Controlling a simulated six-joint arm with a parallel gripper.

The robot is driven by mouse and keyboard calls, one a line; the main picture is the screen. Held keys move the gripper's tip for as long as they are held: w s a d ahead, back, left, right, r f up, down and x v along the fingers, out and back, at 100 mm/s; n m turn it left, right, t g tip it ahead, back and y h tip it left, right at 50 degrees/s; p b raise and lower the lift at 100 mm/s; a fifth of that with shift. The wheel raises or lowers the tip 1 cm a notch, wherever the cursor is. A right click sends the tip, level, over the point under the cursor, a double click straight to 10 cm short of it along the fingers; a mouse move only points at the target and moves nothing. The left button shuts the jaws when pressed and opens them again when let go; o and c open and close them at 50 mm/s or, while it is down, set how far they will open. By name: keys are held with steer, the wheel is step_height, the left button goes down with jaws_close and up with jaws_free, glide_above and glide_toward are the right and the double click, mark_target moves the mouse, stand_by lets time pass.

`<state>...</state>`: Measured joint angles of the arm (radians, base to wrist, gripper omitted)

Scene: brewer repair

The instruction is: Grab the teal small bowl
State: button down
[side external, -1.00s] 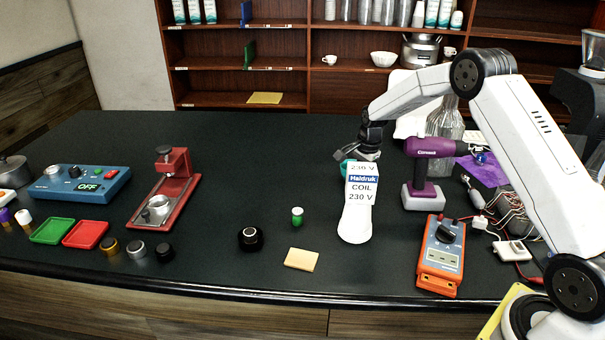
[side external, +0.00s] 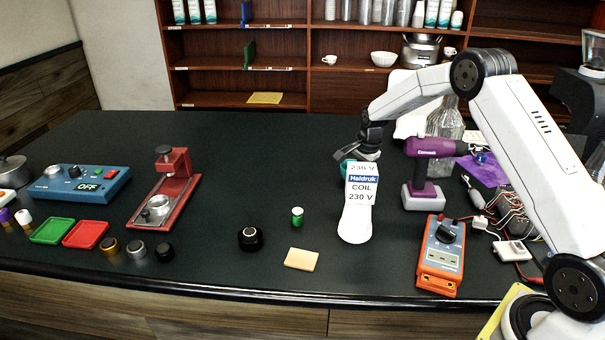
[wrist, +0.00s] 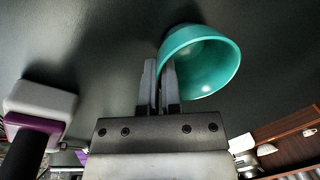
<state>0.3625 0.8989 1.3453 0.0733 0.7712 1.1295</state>
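The teal small bowl (wrist: 205,62) is at the upper middle right of the wrist view, its opening facing partly toward the camera. My gripper (wrist: 160,72) has its two fingers close together at the bowl's left rim. One finger is inside the bowl and the other outside, with the wall pinched between them. In the side view, only a sliver of the teal bowl (side external: 346,167) shows beside my gripper (side external: 350,158). The rest is hidden behind the white coil box, so I cannot tell whether the bowl touches the counter.
The coil box (side external: 361,184) on a white stand is in front of my gripper. A purple drill (side external: 425,170) and an orange meter (side external: 441,258) stand to the right. The counter's back left is clear.

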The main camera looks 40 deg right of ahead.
step_height(320, 180, up, 10)
stand_by(0.8)
stand_by(0.4)
